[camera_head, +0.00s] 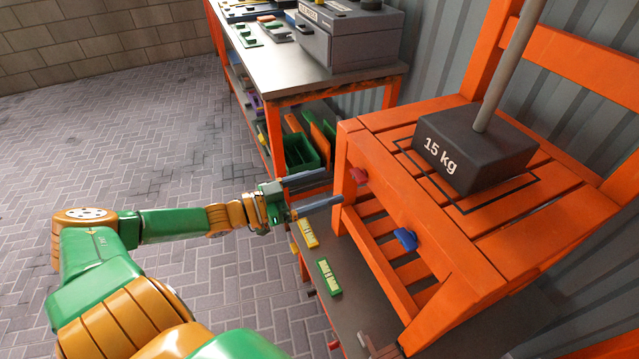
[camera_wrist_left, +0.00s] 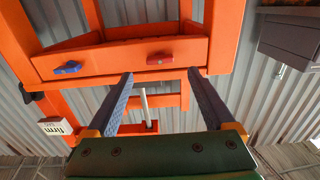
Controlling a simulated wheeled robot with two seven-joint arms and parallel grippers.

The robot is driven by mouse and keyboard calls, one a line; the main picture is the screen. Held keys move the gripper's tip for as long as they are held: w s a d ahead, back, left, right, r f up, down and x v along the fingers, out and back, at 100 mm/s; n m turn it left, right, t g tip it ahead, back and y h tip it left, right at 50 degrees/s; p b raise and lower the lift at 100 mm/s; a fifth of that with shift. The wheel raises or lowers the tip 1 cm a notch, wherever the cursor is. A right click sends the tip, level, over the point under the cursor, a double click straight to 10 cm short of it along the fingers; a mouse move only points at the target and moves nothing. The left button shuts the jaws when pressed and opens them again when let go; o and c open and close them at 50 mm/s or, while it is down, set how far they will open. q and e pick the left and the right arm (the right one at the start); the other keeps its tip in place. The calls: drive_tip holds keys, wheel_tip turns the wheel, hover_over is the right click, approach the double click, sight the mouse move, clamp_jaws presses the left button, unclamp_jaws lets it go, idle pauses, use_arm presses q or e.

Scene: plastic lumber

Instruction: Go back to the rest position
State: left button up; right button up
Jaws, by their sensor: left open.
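My left gripper (camera_head: 332,187) is open and empty in the head view, beside the front left leg of an orange chair (camera_head: 562,212). Its two fingers show apart in the left wrist view (camera_wrist_left: 162,98). A red knob (camera_head: 358,176) and a blue knob (camera_head: 404,239) sit on the chair's front rail; the left fingertips are close to the red one, and contact cannot be told. Both knobs also show in the wrist view, red (camera_wrist_left: 160,58) and blue (camera_wrist_left: 68,68). My right gripper is not in view.
A black 15 kg weight (camera_head: 476,150) with a grey rod stands on the chair seat. The chair stands on a low dark platform (camera_head: 352,297) with yellow (camera_head: 308,232) and green (camera_head: 329,277) pieces. A workbench (camera_head: 262,66) is behind. The paved floor (camera_head: 120,140) at left is clear.

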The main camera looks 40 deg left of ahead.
use_arm(q)
drive_tip(key=shift+s+a, duration=0.2)
drive_tip(key=shift+s, duration=0.2)
